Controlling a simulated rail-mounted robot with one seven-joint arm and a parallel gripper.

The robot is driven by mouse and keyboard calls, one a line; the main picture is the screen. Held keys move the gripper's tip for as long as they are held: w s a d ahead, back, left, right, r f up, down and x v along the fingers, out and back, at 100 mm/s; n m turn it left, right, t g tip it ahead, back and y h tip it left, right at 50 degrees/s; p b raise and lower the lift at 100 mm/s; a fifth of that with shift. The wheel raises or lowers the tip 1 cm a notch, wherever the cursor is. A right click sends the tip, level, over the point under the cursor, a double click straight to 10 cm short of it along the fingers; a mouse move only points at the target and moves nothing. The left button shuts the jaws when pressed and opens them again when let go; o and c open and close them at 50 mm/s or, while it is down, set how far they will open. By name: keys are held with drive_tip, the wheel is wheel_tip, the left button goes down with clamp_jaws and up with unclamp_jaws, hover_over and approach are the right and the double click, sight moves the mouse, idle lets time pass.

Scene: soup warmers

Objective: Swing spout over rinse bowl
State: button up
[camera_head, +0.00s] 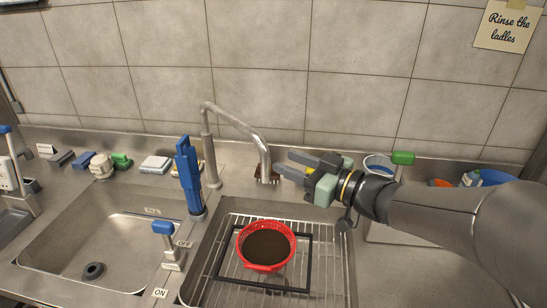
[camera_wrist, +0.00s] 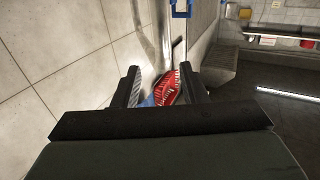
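The metal spout (camera_head: 238,124) rises from the back of the counter, arches right and bends down over the back edge of the right basin. A red slotted bowl (camera_head: 264,266) with a dark inside sits on the wire rack, in front of and below the spout's outlet. My gripper (camera_head: 281,164) is just right of the spout's down-turned end, its fingers pointing left toward it. In the wrist view, the fingers (camera_wrist: 160,86) are apart, with the spout (camera_wrist: 152,28) and part of the red bowl (camera_wrist: 168,90) beyond them. I cannot tell whether a finger touches the spout.
A tall blue fixture (camera_head: 187,172) stands left of the spout. A blue-topped lever (camera_head: 164,228) stands between the basins, near ON and OFF labels. A black square frame (camera_head: 225,262) lies around the bowl on the rack. A green-handled item (camera_head: 403,158) stands behind my arm. The left basin is mostly empty.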

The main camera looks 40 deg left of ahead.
drive_tip(key=d, duration=1.1)
drive_tip(key=shift+w+b, duration=0.15)
drive_tip(key=shift+b, duration=0.15)
drive_tip(key=w+d+f+m+t+h+p, duration=0.2)
drive_tip(key=w+d+f+m+t+h, duration=0.1)
drive_tip(key=w+d+m+t+h, duration=1.1)
drive_tip(key=s+d+f+g+h, duration=0.1)
drive_tip(key=s+d+f+g, duration=0.15)
drive_tip(key=d, duration=0.35)
drive_tip(key=s+d+f+g+h, duration=0.1)
drive_tip(key=s+d+f+h, duration=0.15)
drive_tip(key=d, duration=0.35)
drive_tip(key=s+d+f+m+g, duration=0.1)
drive_tip(key=s+f+g, duration=0.1)
drive_tip(key=s, duration=0.5)
drive_tip(key=s+d+f+m+g+p, duration=0.1)
drive_tip(key=s+d+f+g, duration=0.1)
drive_tip(key=s+g, duration=0.2)
drive_tip(key=s+d+f+m+g+p, duration=0.1)
drive_tip(key=s+d+f+g, duration=0.1)
drive_tip(key=s, duration=0.8)
drive_tip(key=shift+f+m+g, duration=0.4)
drive_tip(key=shift+f+g, duration=0.15)
drive_tip(key=shift+g, duration=0.3)
